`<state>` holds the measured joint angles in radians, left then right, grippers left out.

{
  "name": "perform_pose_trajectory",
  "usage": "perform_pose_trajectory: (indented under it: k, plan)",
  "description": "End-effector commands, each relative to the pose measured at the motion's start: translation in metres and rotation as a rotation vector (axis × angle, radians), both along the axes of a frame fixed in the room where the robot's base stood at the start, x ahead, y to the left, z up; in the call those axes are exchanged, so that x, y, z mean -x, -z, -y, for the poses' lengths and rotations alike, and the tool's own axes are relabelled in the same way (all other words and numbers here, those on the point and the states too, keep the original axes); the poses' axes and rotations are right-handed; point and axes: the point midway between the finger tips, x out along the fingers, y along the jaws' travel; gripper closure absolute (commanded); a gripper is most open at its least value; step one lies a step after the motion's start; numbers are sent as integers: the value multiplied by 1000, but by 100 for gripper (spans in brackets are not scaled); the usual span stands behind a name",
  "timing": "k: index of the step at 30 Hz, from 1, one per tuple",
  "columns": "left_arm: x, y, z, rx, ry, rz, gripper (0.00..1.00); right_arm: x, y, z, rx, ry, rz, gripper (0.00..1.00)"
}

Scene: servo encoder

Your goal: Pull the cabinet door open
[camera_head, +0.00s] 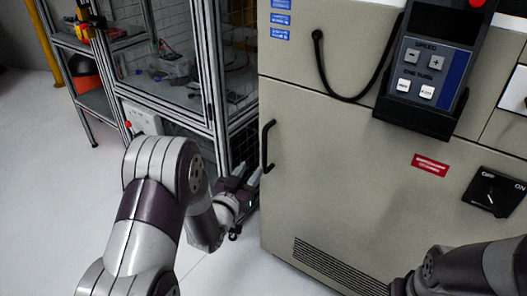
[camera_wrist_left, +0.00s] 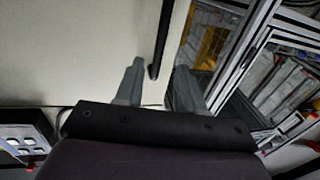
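The cabinet door (camera_head: 330,200) is a large beige panel and looks closed. Its black bar handle (camera_head: 268,147) stands upright near the door's left edge. My left gripper (camera_head: 247,174) is just left of and below the handle's middle, with its two grey fingers apart and nothing held. In the left wrist view, the fingers of the left gripper (camera_wrist_left: 158,66) are spread, and one end of the black handle (camera_wrist_left: 162,40) appears in the gap between their tips. I cannot tell whether they touch it. My right arm shows at the lower right, but its gripper fingers are not visible.
A control pendant (camera_head: 428,70) with a cable hangs on the cabinet's upper front. A rotary switch (camera_head: 494,192) and a red label (camera_head: 430,165) are at right. A metal-framed glazed enclosure (camera_head: 215,80) stands close to the door's left edge. White floor (camera_head: 50,200) is clear at left.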

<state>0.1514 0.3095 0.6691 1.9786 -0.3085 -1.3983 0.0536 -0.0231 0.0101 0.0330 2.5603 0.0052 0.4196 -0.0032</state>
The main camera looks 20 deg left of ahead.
Motion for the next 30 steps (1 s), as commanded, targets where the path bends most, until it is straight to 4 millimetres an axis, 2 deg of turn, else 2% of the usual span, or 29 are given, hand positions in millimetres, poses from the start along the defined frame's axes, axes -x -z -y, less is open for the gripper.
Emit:
perform_pose_trajectory:
  k: [6, 12, 16, 23, 24, 27, 30]
  plan:
    - [-56, 5, 9, 0, 0, 1, 62, 0, 19, 0, 0, 0, -1, 57]
    - [-92, 3, 14, 0, 0, -1, 62, 0, 28, 0, 0, 0, -1, 57]
    - [-102, 2, 15, 0, -1, -2, 62, 0, 29, 0, 0, 0, 0, 57]
    - [-103, 1, 16, 0, -1, -3, 62, 0, 28, 0, 0, 0, 0, 57]
    - [-103, 1, 16, 0, -1, -3, 68, 0, 28, 0, 0, 0, 0, 57]
    - [-103, 1, 16, 0, -1, -3, 100, 0, 28, 0, 0, 0, 0, 57]
    - [-103, 1, 16, 0, -1, -3, 100, 0, 28, 0, 0, 0, 0, 57]
